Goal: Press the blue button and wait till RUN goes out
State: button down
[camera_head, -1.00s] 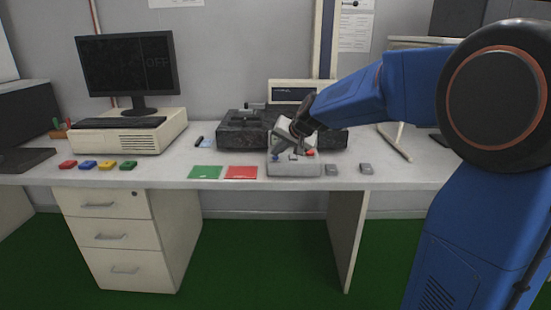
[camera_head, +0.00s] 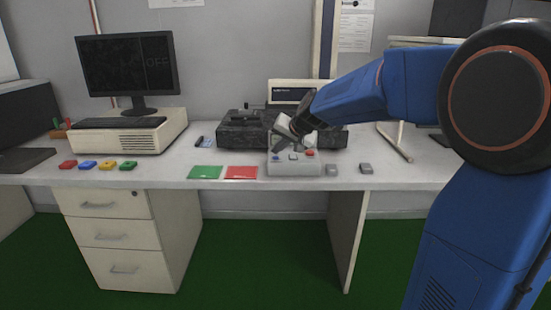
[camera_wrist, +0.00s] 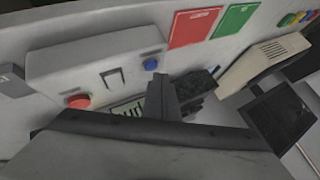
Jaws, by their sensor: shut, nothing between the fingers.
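The grey control box (camera_head: 294,169) stands on the table and bears a blue button (camera_head: 277,158), a red button (camera_head: 310,152) and a small switch between them. The wrist view shows the same blue button (camera_wrist: 151,64), red button (camera_wrist: 78,101) and switch (camera_wrist: 112,78). A pale green display (camera_wrist: 124,111) with dark characters is partly hidden by my gripper; I cannot read its word for sure. My gripper (camera_wrist: 160,80) is shut and empty. Its tips are close to the blue button, seemingly just above it; the button shows uncovered in the wrist view.
A black stone-like block (camera_head: 240,135) stands behind the box. Green (camera_head: 205,172) and red (camera_head: 241,172) mats lie to its left, two small grey pieces (camera_head: 366,168) to its right.

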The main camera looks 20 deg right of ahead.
aim_at(278, 160)
jog(key=shift+r, duration=0.25)
jog(key=shift+r, duration=2.5)
jog(key=s+d+f+n+g+h, duration=0.1)
jog(key=s+f, duration=0.4)
jog(key=s, duration=1)
jog(key=s+d+f+n+g+h, duration=0.1)
jog(key=s+f, duration=0.4)
jog(key=s, duration=0.9)
jog(key=s+d+f+n+g+h, duration=0.1)
jog(key=s+f, duration=0.4)
jog(key=s, duration=1)
jog(key=shift+s+d+n+g, duration=0.4)
jog(key=shift+d+n, duration=0.45)
jog(key=shift+n, duration=0.15)
jog(key=shift+w, duration=0.1)
